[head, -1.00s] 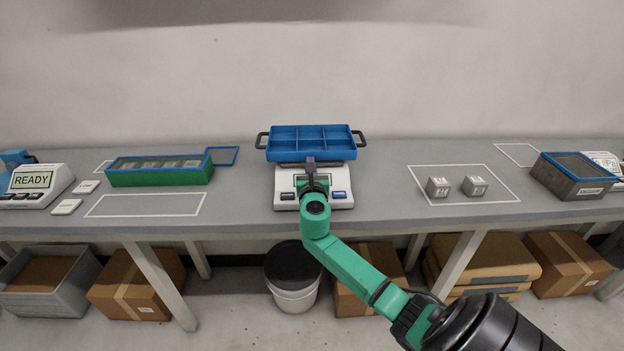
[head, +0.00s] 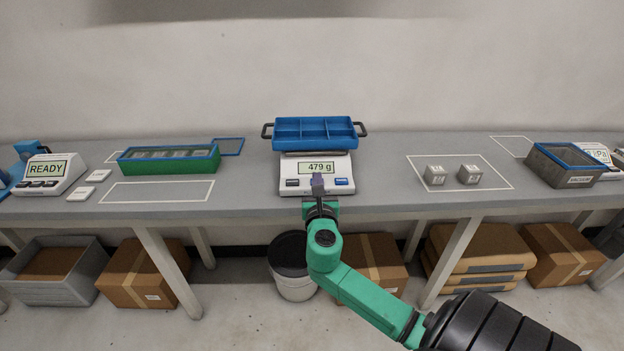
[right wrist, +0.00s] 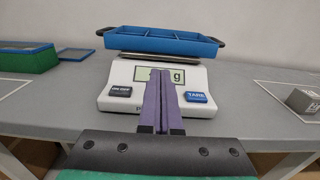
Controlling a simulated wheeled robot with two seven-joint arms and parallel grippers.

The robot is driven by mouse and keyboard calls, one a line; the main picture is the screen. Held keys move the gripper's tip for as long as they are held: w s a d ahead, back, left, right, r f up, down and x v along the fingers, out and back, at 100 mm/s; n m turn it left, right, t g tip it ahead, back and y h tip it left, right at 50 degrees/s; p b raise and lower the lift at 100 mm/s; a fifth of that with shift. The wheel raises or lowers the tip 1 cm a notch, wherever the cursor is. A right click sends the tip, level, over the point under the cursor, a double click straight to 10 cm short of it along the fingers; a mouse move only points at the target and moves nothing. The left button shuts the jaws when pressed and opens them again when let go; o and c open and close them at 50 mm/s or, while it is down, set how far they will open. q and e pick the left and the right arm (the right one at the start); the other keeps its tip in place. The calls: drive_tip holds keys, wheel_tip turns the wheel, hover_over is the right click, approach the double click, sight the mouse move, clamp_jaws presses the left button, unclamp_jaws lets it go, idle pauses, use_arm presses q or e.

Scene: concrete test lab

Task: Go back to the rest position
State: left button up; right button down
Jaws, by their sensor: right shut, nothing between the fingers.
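My right gripper (head: 317,186) is shut and empty in front of the white scale (head: 292,170). In the right wrist view its two purple fingers (right wrist: 162,105) lie together and hide part of the scale's display. The blue divided tray (head: 315,131), with dark handles at both ends, rests on the scale's plate; its compartments look empty. In the head view the display reads 479 g. My right arm reaches in from the lower right, its green links in front of the table edge. My left gripper is not in view.
The grey table (head: 245,190) runs across the view. A green box (head: 165,166) and a READY device (head: 47,177) stand at left. Two grey cubes (head: 435,176) (head: 470,174) sit in a white outline; a grey bin (head: 566,165) stands at right. Cartons and a bucket (head: 293,280) are below.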

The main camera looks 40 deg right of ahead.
drive_tip(key=s+a+f+m+g+y, duration=0.3)
drive_tip(key=s+f+m+g, duration=0.3)
drive_tip(key=s+f+m, duration=0.6)
drive_tip(key=s+a+f+m+g+y, duration=0.3)
drive_tip(key=s+a+m+y, duration=0.1)
drive_tip(key=a+m, duration=0.3)
drive_tip(key=s+a+f+m+g+y, duration=0.2)
drive_tip(key=s+a+f+m+y, duration=0.2)
drive_tip(key=a+m, duration=0.35)
wheel_tip(320, 180, down, 22)
drive_tip(key=s+d+f+g, duration=0.1)
drive_tip(key=s, duration=0.2)
drive_tip(key=s+d+f+g, duration=0.1)
drive_tip(key=s+d+f, duration=0.2)
drive_tip(key=s+f, duration=1.1)
drive_tip(key=shift+s, duration=1.05)
drive_tip(key=shift+d, duration=0.15)
